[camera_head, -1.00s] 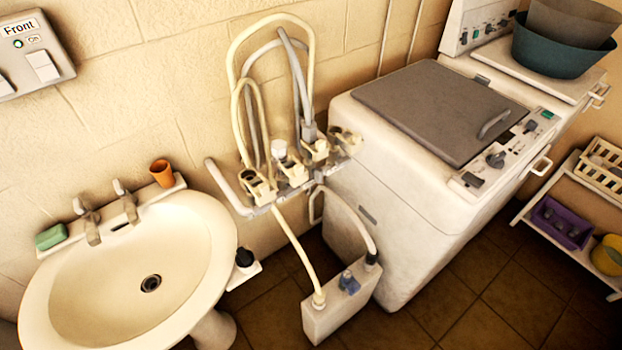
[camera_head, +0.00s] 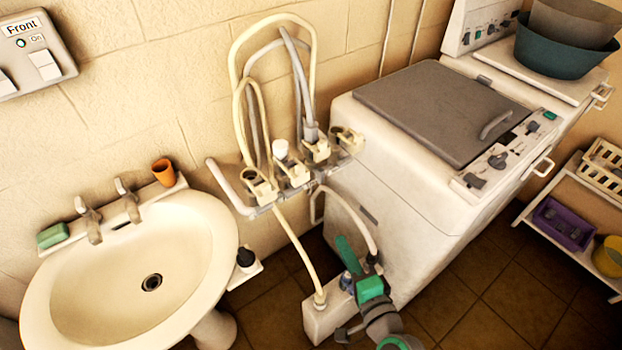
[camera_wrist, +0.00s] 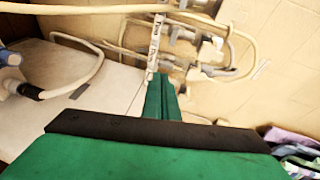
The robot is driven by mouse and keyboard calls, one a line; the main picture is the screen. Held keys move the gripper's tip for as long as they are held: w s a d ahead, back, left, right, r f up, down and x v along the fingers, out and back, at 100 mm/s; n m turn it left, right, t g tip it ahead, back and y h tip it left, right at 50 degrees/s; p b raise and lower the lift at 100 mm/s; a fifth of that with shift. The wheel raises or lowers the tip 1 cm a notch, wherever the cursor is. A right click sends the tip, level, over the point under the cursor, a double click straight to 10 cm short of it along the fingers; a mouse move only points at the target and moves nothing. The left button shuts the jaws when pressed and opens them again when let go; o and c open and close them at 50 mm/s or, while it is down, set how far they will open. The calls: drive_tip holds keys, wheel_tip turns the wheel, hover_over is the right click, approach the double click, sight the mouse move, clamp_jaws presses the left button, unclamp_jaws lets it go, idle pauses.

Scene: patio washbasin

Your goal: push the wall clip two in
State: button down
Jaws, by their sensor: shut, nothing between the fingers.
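Several cream wall clips sit in a row on a grey rail along the wall, with hoses at some of them. The second from the left (camera_head: 293,173) has a white knob-like piece above it. I cannot read which one is numbered two. In the wrist view the labelled rail (camera_wrist: 155,48) and pale clips (camera_wrist: 181,34) show past the fingertips, partly blurred. My gripper (camera_head: 345,246) is in front of the washing machine's side, below and right of the clips, apart from them. Its green fingers (camera_wrist: 161,90) are shut and empty, pointing toward the rail.
The washing machine (camera_head: 372,180) stands right of the rail. A white box with hoses (camera_head: 318,318) stands behind my gripper, partly hidden. The washbasin (camera_head: 205,262) is at left. Looped hoses (camera_head: 236,50) rise above the clips. A shelf rack (camera_head: 560,245) stands at far right.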

sight(302, 171)
wheel_tip(302, 171, up, 12)
drive_tip(key=n+y, duration=0.2)
drive_tip(key=y, duration=0.3)
drive_tip(key=shift+d+f+g, duration=0.2)
drive_tip(key=shift+f+g, duration=0.05)
drive_tip(key=shift+g, duration=0.15)
drive_tip(key=shift+w, duration=0.1)
drive_tip(key=x, duration=1.4)
drive_tip(key=shift+a+r, duration=0.1)
